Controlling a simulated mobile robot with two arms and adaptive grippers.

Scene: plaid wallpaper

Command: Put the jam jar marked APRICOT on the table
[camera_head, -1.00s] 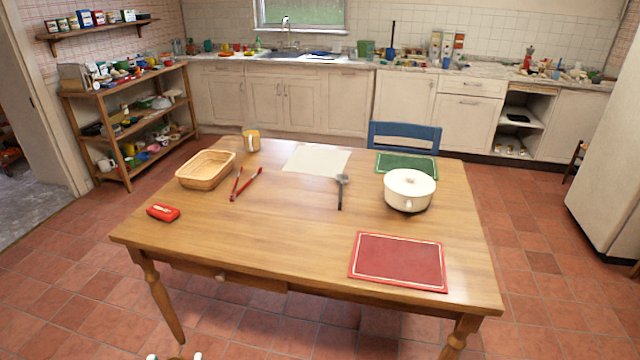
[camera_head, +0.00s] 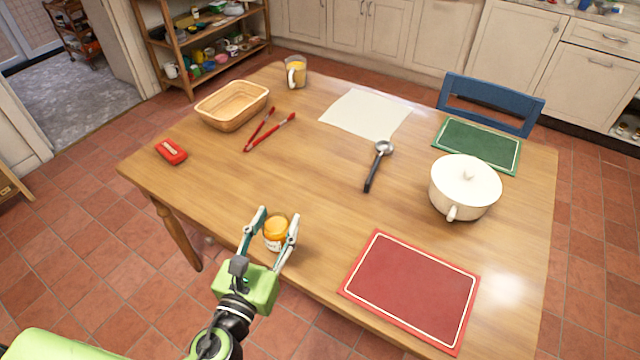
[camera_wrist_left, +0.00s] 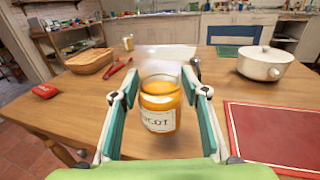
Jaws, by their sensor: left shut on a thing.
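My left gripper (camera_head: 270,228) is shut on a small glass jar of orange jam (camera_head: 275,232), near the front edge of the wooden table (camera_head: 310,170). In the left wrist view the jar (camera_wrist_left: 160,103) stands upright between the two fingers, and its white label shows the letters "COT", the rest being cut off. The jar appears over the table's front part. I cannot tell whether its base touches the tabletop. My right gripper is not in view.
A red placemat (camera_head: 412,290) lies to the right, with a white lidded pot (camera_head: 465,187) behind it. Bare wood surrounds the jar.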

